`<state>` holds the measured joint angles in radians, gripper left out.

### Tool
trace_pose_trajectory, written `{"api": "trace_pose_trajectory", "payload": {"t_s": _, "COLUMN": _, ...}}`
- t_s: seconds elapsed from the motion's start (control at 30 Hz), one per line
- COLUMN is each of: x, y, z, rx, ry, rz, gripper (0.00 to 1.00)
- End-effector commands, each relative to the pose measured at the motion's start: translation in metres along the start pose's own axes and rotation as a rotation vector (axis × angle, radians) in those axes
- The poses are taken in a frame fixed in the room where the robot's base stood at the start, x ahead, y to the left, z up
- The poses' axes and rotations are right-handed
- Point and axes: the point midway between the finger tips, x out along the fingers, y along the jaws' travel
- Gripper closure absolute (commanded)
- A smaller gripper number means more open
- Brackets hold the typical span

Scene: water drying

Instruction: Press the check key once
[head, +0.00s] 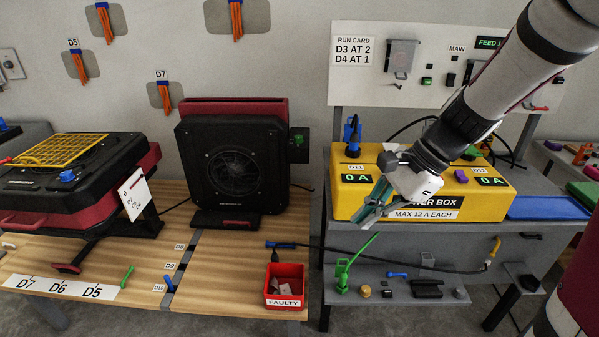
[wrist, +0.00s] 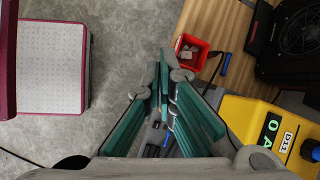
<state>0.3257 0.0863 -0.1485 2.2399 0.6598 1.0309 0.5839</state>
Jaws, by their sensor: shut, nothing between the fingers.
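No key with a readable "check" label shows in either view. The yellow power box (head: 345,203) has displays reading 0 A and a small purple block or key (head: 461,176) on its right part; I cannot tell if this is the check key. My gripper (head: 368,219) is in front of the box's left part, pointing down and left, and covers part of its front label. In the wrist view my gripper (wrist: 164,65) has its green fingers together and empty, with the power box (wrist: 247,112) at the right.
A wooden bench (head: 222,262) holds a black fan unit (head: 235,165) and a red FAULTY bin (head: 286,283). Below the power box, a grey shelf (head: 395,299) carries a green upright part (head: 343,275) and small parts. A blue tray (head: 545,207) lies right of the box.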

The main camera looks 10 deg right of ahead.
Motion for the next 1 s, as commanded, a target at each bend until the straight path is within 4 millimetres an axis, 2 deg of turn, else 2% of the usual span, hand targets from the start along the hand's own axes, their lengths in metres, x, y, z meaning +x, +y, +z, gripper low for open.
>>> {"api": "trace_pose_trajectory", "payload": {"t_s": 0.03, "x": 0.019, "y": -0.010, "z": -0.027, "rx": 0.128, "ry": -0.031, "rz": -0.011, "gripper": 1.00}}
{"api": "trace_pose_trajectory", "payload": {"t_s": 0.27, "x": 0.081, "y": -0.040, "z": -0.137, "rx": 0.692, "ry": -0.157, "rz": -0.093, "gripper": 1.00}}
{"api": "trace_pose_trajectory", "payload": {"t_s": 0.4, "x": 0.121, "y": -0.042, "z": -0.210, "rx": 1.018, "ry": -0.222, "rz": -0.141, "gripper": 1.00}}
{"api": "trace_pose_trajectory", "payload": {"t_s": 0.5, "x": 0.145, "y": -0.038, "z": -0.255, "rx": 1.210, "ry": -0.261, "rz": -0.172, "gripper": 1.00}}
{"api": "trace_pose_trajectory", "payload": {"t_s": 0.6, "x": 0.163, "y": -0.031, "z": -0.287, "rx": 1.351, "ry": -0.289, "rz": -0.195, "gripper": 1.00}}
{"api": "trace_pose_trajectory", "payload": {"t_s": 0.7, "x": 0.174, "y": -0.026, "z": -0.308, "rx": 1.439, "ry": -0.307, "rz": -0.210, "gripper": 1.00}}
{"api": "trace_pose_trajectory", "payload": {"t_s": 0.8, "x": 0.179, "y": -0.023, "z": -0.318, "rx": 1.483, "ry": -0.316, "rz": -0.219, "gripper": 1.00}}
{"api": "trace_pose_trajectory", "payload": {"t_s": 1.0, "x": 0.180, "y": -0.022, "z": -0.320, "rx": 1.496, "ry": -0.319, "rz": -0.222, "gripper": 1.00}}
